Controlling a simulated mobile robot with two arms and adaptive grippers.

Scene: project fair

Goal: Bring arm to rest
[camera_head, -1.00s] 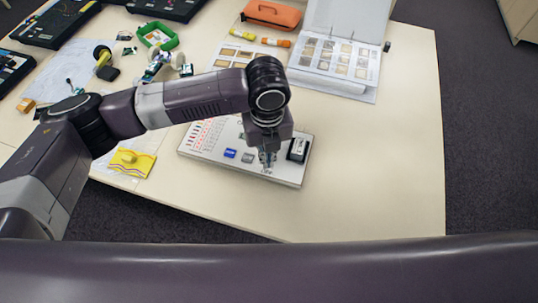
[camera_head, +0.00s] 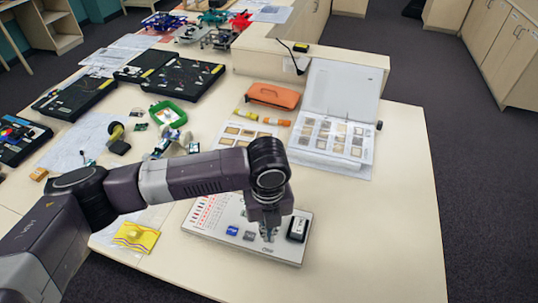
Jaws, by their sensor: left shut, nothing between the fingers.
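My left arm (camera_head: 185,176) comes in from the left and reaches over the table (camera_head: 360,225). My left gripper (camera_head: 268,234) points down over a white board (camera_head: 215,231) with rows of red marks, blue and grey pieces and a black module (camera_head: 297,229). The gripper is shut with nothing seen in it. I cannot tell whether its tips touch the board. The arm hides part of the board. My right gripper is not in view.
An open white sample case (camera_head: 337,120), an orange case (camera_head: 272,96), a green tray (camera_head: 167,114) and black kits (camera_head: 185,78) stand behind the arm. A yellow packet (camera_head: 136,237) lies to the left of the board. The right side of the table is clear.

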